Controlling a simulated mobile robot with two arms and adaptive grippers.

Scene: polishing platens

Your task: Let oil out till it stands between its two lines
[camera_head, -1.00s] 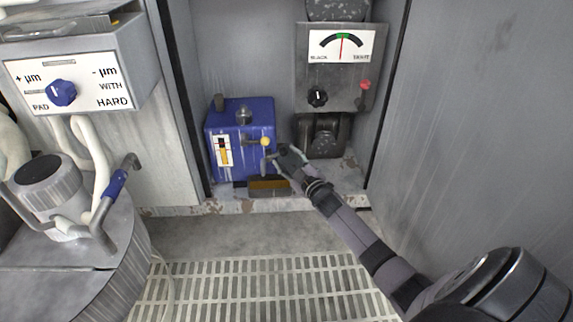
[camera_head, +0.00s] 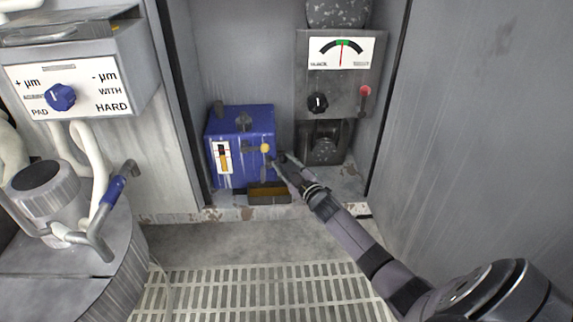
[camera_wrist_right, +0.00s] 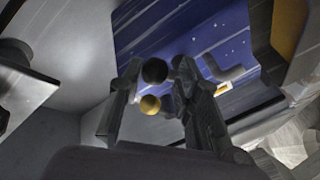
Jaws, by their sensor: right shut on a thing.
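The blue oil box (camera_head: 240,130) stands in the cabinet's left part. Its white sight gauge (camera_head: 222,157) shows an amber and dark column; the two lines are too small to read against the level. A yellow ball knob (camera_head: 265,148) sits at the box's front right; it also shows in the right wrist view (camera_wrist_right: 150,105). My right gripper (camera_head: 279,162) is at the box's front right corner, just below and right of that knob. In the right wrist view its fingers close around a dark round knob (camera_wrist_right: 154,71), beyond the yellow ball. My left gripper is out of view.
A dark tray (camera_head: 268,199) with brownish liquid sits below the box. A grey meter panel (camera_head: 330,85) with a black knob and red-tipped lever stands to the right. A control box (camera_head: 75,85) and a round machine with a blue-gripped handle (camera_head: 115,189) are at left.

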